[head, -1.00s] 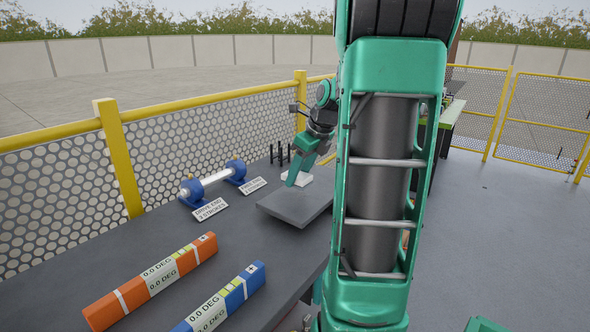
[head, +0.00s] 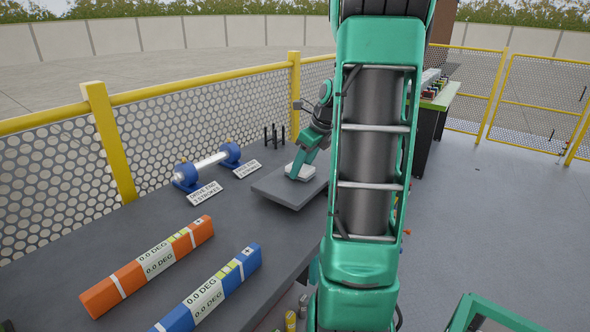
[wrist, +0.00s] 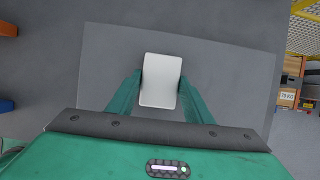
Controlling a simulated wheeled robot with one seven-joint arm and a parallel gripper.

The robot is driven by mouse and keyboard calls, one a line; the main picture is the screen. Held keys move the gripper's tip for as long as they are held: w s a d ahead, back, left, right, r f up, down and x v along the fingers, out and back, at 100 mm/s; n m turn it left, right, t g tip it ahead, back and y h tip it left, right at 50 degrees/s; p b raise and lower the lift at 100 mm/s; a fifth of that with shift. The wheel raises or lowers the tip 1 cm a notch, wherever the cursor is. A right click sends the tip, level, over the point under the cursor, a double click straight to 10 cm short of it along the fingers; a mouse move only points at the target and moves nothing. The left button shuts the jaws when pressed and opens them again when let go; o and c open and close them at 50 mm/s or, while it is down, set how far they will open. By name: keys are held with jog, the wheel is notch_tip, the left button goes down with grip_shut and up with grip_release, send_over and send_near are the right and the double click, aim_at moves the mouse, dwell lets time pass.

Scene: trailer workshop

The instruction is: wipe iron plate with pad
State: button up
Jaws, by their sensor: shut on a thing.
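The iron plate (head: 285,194) is a flat grey slab lying on the dark workbench, partly hidden behind my arm in the head view. It fills much of the wrist view (wrist: 225,65). The pad is a small white block (head: 300,171) on or just above the plate, and it also shows in the wrist view (wrist: 161,80). My gripper (head: 297,166) points down at the plate and is shut on the pad, with a green finger on each side of it in the wrist view (wrist: 160,92). I cannot tell whether the pad touches the plate.
An orange bar (head: 150,267) and a blue bar (head: 212,292) lie on the near bench. A shaft on blue supports (head: 207,167) stands near the mesh fence (head: 55,170), with two label plates before it. Black pegs (head: 274,135) stand behind the plate. Open floor lies right.

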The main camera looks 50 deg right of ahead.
jog(key=shift+a+r, duration=0.1)
jog(key=shift+r, duration=0.05)
jog(key=shift+s+a, duration=0.1)
jog(key=shift+a, duration=0.3)
jog(key=shift+a+f, duration=0.2)
jog(key=shift+f, duration=0.1)
jog(key=shift+a+r, duration=0.15)
jog(key=shift+a, duration=1.05)
jog(key=shift+a+r, duration=0.25)
jog(key=shift+a, duration=0.05)
jog(key=shift+d+r, duration=0.1)
jog(key=shift+r, duration=2.65)
jog(key=shift+s+r, duration=0.1)
jog(key=shift+r, duration=0.85)
